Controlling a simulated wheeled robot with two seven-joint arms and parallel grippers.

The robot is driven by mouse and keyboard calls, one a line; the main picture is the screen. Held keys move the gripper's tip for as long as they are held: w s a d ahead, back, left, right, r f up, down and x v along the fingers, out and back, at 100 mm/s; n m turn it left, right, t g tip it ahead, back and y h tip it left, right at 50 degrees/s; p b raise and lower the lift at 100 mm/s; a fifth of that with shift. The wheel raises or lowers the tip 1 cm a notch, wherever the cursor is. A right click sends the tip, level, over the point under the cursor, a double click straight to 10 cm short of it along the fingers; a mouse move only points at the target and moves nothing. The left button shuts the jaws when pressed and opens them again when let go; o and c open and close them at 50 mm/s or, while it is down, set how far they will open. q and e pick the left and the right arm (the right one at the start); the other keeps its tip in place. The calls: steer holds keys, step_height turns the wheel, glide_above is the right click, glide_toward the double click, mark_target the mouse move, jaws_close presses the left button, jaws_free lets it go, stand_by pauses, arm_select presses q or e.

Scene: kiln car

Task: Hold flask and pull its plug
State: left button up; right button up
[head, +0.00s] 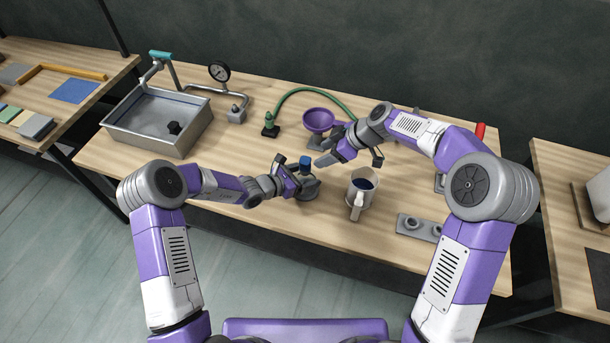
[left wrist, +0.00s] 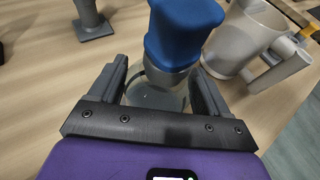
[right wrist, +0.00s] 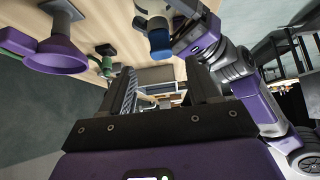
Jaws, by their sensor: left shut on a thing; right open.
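The flask (left wrist: 158,98) is a clear vessel standing on the wooden bench. Its blue plug (left wrist: 182,35) sits in its top; the plug also shows in the head view (head: 305,160). My left gripper (head: 296,182) is shut on the flask, with one finger on either side of it below the plug, as the left wrist view shows. My right gripper (head: 346,158) is open and empty, to the right of the plug and apart from it. In the right wrist view the blue plug (right wrist: 160,42) lies beyond the open fingers.
A grey pitcher (head: 359,193) stands close right of the flask. A purple funnel (head: 318,120) on a stand is behind it, with a green hose (head: 310,90). A metal sink (head: 150,128) is at left and a grey holed block (head: 418,227) at right. The front bench is mostly clear.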

mark_target(307, 160)
steer(key=shift+x, duration=4.15)
jaws_close()
steer(key=c, duration=0.6)
jaws_free()
steer(key=c, duration=0.5)
steer(key=shift+c, duration=0.2)
steer(key=shift+r, duration=0.4)
steer(key=shift+r, duration=1.1)
steer(key=shift+r, duration=0.1)
